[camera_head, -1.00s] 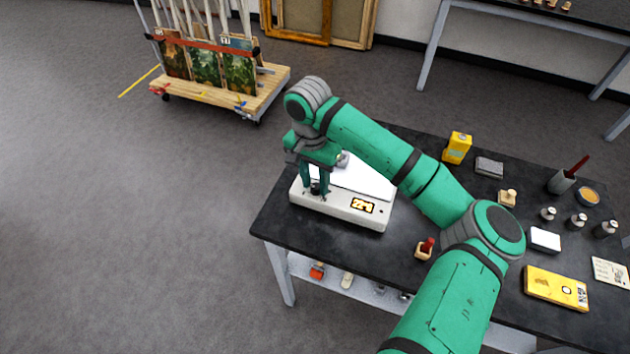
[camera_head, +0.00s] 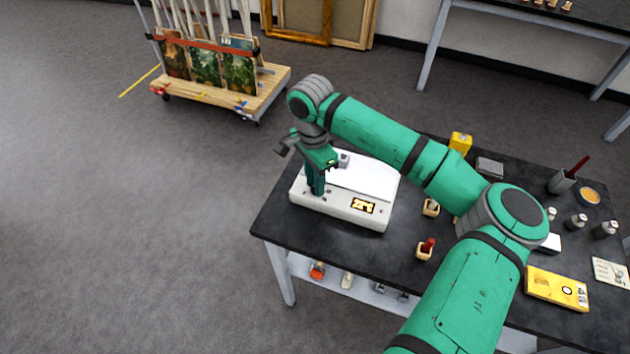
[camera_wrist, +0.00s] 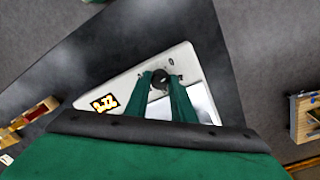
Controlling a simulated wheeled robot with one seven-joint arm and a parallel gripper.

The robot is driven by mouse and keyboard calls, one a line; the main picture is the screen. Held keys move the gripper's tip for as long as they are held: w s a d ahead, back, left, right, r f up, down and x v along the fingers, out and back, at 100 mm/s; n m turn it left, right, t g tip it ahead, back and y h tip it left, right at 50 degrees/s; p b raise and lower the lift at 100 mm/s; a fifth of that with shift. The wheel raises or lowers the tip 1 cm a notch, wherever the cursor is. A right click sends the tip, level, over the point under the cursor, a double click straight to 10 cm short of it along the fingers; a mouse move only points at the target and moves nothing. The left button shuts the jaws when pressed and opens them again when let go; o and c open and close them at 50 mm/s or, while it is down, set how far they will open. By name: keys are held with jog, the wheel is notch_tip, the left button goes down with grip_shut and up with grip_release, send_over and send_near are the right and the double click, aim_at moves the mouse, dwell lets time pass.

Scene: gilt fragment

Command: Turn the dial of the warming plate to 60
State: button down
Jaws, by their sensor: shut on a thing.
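The warming plate (camera_head: 340,209) is a white box on the near left end of the dark table, with a pale top and a lit orange display (camera_head: 362,206) on its front strip. The display digits are too small to read surely. My gripper (camera_head: 317,193) points down over the left part of that strip. In the wrist view its two green fingers close on the dark round dial (camera_wrist: 160,79), one on either side. The fingers hide the dial in the head view. The display also shows in the wrist view (camera_wrist: 104,103).
On the dark table (camera_head: 390,258) to the right are a small holder with a red-topped item (camera_head: 425,248), a yellow box (camera_head: 460,143), a yellow packet (camera_head: 556,288) and several small weights. A cart with paintings (camera_head: 215,85) stands behind on the floor.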

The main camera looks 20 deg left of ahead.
jog(key=m, duration=0.3)
jog(key=shift+m, duration=0.4)
jog(key=m, duration=0.4)
jog(key=shift+w, duration=0.1)
jog(key=m, duration=0.5)
jog(key=shift+y, duration=0.4)
jog(key=m, duration=0.3)
jog(key=shift+m, duration=0.3)
jog(key=m, duration=0.4)
jog(key=shift+d, duration=0.1)
jog(key=m, duration=0.4)
jog(key=shift+y, duration=0.3)
jog(key=m, duration=0.4)
jog(key=shift+d+r+m, duration=0.1)
jog(key=shift+m, duration=0.2)
jog(key=shift+m+t, duration=0.4)
jog(key=shift+m, duration=1.5)
